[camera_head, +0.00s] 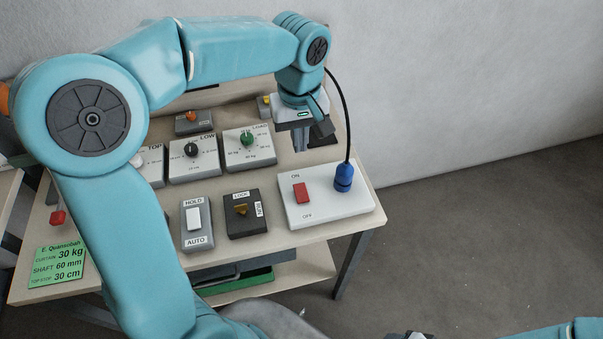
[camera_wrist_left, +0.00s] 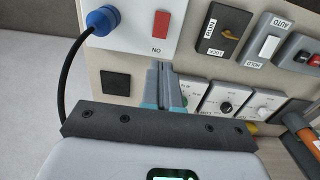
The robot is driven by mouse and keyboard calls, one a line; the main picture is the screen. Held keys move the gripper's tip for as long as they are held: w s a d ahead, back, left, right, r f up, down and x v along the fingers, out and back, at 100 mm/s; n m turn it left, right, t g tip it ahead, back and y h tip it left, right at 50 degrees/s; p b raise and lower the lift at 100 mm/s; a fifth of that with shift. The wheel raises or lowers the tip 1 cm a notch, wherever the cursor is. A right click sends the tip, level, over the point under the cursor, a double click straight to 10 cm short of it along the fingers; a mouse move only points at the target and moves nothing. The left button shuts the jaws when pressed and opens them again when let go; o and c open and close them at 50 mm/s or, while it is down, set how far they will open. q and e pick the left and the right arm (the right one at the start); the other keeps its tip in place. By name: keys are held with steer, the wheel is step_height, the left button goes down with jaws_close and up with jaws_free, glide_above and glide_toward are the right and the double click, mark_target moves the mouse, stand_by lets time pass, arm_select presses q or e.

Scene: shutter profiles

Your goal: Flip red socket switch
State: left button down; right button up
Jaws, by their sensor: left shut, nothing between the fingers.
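The red socket switch (camera_head: 300,193) sits on a white socket plate (camera_head: 325,208), between the labels ON at the back and OFF at the front. I cannot tell which way the rocker is tilted. In the wrist view the switch (camera_wrist_left: 160,24) lies just beyond my fingertips. A blue plug (camera_head: 344,178) with a black cable is in the same plate. My left gripper (camera_head: 301,143) is shut and empty, pointing down behind the ON edge of the plate. In the wrist view its closed fingers (camera_wrist_left: 163,72) are apart from the switch.
Left of the plate are a LOCK switch box (camera_head: 246,213), a HOLD/AUTO switch box (camera_head: 197,224) and dial boxes, including the green LOAD dial (camera_head: 248,139). A green note (camera_head: 58,265) lies at the table's front left. My left arm hides part of the table.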

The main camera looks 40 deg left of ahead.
arm_select(q)
step_height(320, 180, up, 14)
steer(key=s+d+p, duration=0.2)
steer(key=d+p, duration=0.1)
steer(key=shift+s, duration=0.2)
arm_select(e)
steer(key=v, duration=0.3)
steer(key=shift+s+d+r, duration=0.25)
steer(key=shift+s+r, duration=0.05)
steer(key=shift+s, duration=0.1)
stand_by(0.5)
arm_select(q)
steer(key=shift+w+a, duration=0.1)
